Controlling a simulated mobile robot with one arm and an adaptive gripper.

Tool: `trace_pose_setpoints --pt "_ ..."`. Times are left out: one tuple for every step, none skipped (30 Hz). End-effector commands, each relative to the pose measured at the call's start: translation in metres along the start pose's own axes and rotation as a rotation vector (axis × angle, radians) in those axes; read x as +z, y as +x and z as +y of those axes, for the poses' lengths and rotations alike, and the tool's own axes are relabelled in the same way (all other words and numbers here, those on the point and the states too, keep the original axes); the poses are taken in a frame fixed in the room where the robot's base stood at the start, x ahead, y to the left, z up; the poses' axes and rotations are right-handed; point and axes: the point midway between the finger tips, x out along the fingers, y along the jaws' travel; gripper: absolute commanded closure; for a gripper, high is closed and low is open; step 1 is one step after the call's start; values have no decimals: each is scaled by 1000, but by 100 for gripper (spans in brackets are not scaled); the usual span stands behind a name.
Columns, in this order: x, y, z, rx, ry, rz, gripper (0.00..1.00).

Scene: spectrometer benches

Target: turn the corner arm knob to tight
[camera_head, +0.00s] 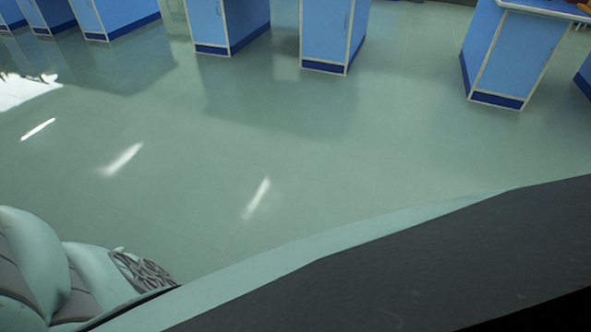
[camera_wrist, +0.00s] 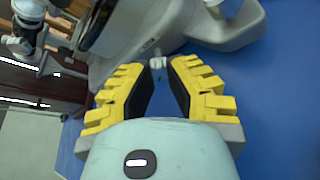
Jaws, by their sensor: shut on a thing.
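In the wrist view, a small light-grey metal knob (camera_wrist: 157,63) sticks out from the base of a white and grey instrument (camera_wrist: 225,22). My gripper (camera_wrist: 157,73), with yellow ridged fingers and black inner pads, reaches up to the instrument. Its fingertips are on either side of the knob, and it is shut on it. The pads lean inward towards the tips. Any mark showing how tight the knob is turned cannot be made out. Neither the knob nor my gripper shows in the head view.
The instrument stands on a blue bench top (camera_wrist: 275,110). A dark round part (camera_wrist: 100,28) and a jointed metal piece (camera_wrist: 28,38) are at upper left. In the head view, blue cabinets (camera_head: 325,32) line the far side, with open green floor (camera_head: 330,140) before them.

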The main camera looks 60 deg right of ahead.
Motion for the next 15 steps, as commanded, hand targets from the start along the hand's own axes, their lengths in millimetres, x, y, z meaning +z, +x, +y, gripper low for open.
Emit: trace_pose_setpoints --pt "0 1 -4 -10 3 1 100" --pt "0 1 -4 -9 4 1 100" --pt "0 1 -4 -9 5 1 100" --pt "0 1 -4 -9 5 1 100" --pt "0 1 -4 -9 5 1 100" --pt "0 1 -4 -10 5 1 100" --pt "0 1 -4 -10 5 1 100" --pt "0 1 -4 -10 4 1 100" --pt "0 2 -4 -11 4 1 100" --pt "0 1 -4 -11 4 1 100" --pt "0 2 -4 -11 4 1 100" --pt "0 2 -4 -11 4 1 81" --pt "0 1 -4 -11 3 1 78" --pt "0 1 -4 -11 3 1 75" --pt "0 1 -4 -10 3 1 71"
